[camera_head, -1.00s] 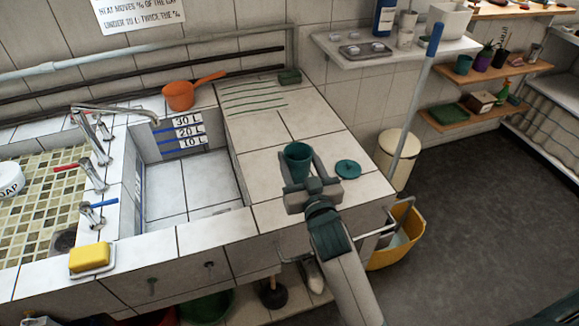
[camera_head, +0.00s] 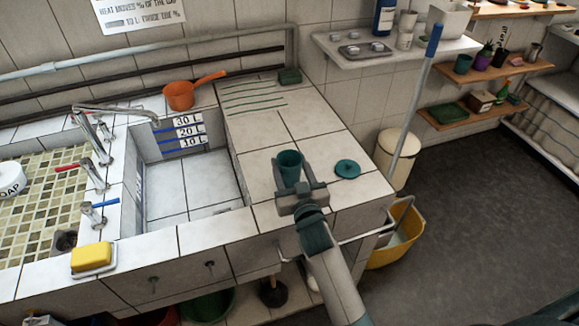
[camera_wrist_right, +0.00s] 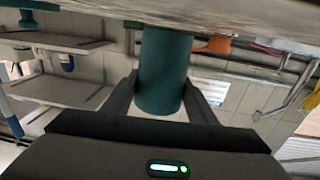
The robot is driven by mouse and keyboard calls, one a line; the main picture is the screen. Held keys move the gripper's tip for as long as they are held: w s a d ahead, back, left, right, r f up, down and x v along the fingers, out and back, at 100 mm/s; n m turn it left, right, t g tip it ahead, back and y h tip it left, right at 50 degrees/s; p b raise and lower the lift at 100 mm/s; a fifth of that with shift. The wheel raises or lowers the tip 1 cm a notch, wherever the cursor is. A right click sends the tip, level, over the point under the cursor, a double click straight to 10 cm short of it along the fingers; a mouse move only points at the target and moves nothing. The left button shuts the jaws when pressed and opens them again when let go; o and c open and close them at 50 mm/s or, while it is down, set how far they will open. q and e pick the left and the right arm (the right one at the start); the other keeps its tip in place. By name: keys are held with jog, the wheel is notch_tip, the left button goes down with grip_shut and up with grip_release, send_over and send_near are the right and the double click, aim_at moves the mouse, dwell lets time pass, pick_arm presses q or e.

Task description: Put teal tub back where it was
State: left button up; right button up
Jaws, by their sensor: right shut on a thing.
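The teal tub (camera_head: 290,163) is upright over the tiled counter right of the sink basin, in the head view. My right gripper (camera_head: 291,184) is shut on it, coming from the front. In the right wrist view, the tub (camera_wrist_right: 163,75) stands between the two fingers of the gripper (camera_wrist_right: 163,105). I cannot tell whether its base touches the counter. A round teal lid (camera_head: 347,169) lies on the counter to the right of the tub, apart from it. My left gripper is not in view.
The sink basin (camera_head: 185,190) is left of the tub. An orange pan (camera_head: 180,95) sits at the back. A yellow sponge (camera_head: 91,256) lies at the front left. A blue-handled pole (camera_head: 420,90) leans by a cream bin (camera_head: 392,170).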

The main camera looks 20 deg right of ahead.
jog(key=shift+f, duration=0.45)
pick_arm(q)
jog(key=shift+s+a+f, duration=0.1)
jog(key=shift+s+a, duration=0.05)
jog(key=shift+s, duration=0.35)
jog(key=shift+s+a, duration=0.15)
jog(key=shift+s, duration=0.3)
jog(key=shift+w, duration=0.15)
pick_arm(e)
jog(key=shift+f, duration=0.1)
jog(key=o, duration=0.9)
jog(key=shift+c, duration=0.2)
jog(key=o, duration=0.3)
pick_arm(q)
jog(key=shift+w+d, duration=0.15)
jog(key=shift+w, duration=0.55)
